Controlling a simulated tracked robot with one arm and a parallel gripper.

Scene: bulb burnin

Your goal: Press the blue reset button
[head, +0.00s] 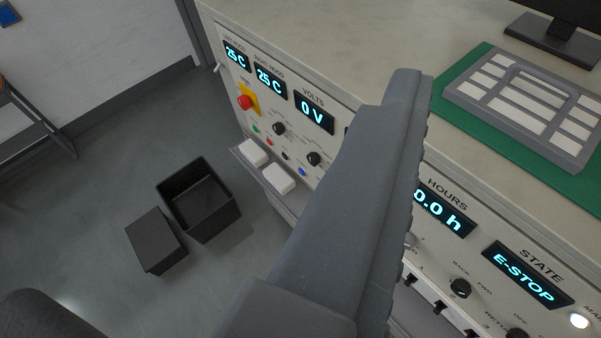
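The blue button (302,172) is a small round button low on the console's front panel, left of my gripper, near a black knob. My gripper (407,82) crosses the middle of the view as a large grey finger pointing up and away. Its right edge is ribbed, and I cannot make out a separate second finger. It covers the middle of the panel. I see no contact with the blue button.
A red emergency button (245,102) on a yellow plate sits at the panel's left. White blocks (279,179) rest on the ledge below. The state display (524,276) reads E-STOP. A black open bin (198,200) stands on the floor. A grey tray (528,103) lies on a green mat.

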